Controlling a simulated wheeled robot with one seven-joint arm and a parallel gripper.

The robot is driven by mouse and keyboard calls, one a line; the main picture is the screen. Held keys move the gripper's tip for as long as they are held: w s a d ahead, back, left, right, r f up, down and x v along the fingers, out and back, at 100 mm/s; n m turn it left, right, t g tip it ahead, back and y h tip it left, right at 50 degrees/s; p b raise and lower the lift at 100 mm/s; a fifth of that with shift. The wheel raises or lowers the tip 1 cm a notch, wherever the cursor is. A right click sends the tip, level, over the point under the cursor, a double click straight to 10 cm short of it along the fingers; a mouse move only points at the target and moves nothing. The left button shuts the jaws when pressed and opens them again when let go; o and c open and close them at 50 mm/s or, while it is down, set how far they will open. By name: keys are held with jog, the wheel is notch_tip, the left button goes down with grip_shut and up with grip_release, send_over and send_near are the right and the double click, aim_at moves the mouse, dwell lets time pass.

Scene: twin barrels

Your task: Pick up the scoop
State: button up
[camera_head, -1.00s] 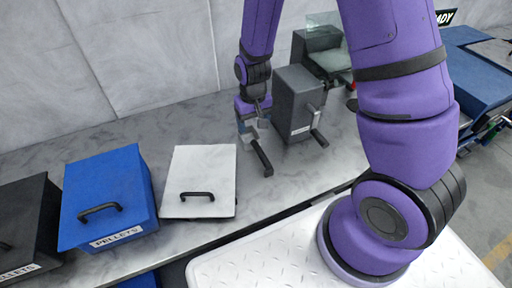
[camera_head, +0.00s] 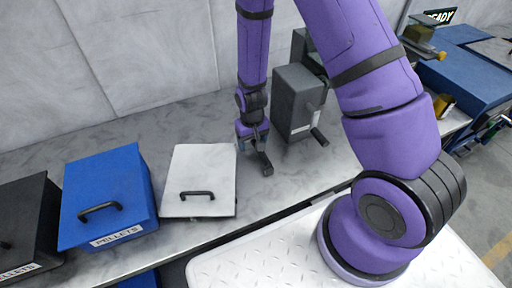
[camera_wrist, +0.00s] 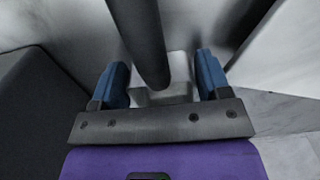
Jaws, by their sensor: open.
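The scoop (camera_head: 265,163) stands out as a dark bar handle on the grey counter, just right of the white-lidded box. My gripper (camera_head: 253,147) points down at the scoop, its jaws open. In the wrist view, the scoop's dark round handle (camera_wrist: 143,38) runs between the two blue fingers (camera_wrist: 164,80), with a gap showing on each side. A grey metal part (camera_wrist: 168,93) lies beneath the handle, between the fingers. My gripper partly hides the scoop in the head view.
A dark grey machine (camera_head: 294,102) with a lever stands close right of my gripper. The white-lidded box (camera_head: 207,167), blue pellet box (camera_head: 107,190) and black box (camera_head: 28,215) stand to the left. The counter (camera_head: 190,120) behind the boxes is clear.

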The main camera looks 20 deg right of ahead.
jog(key=shift+f, duration=0.2)
jog(key=c, duration=0.7)
jog(key=shift+r, duration=0.15)
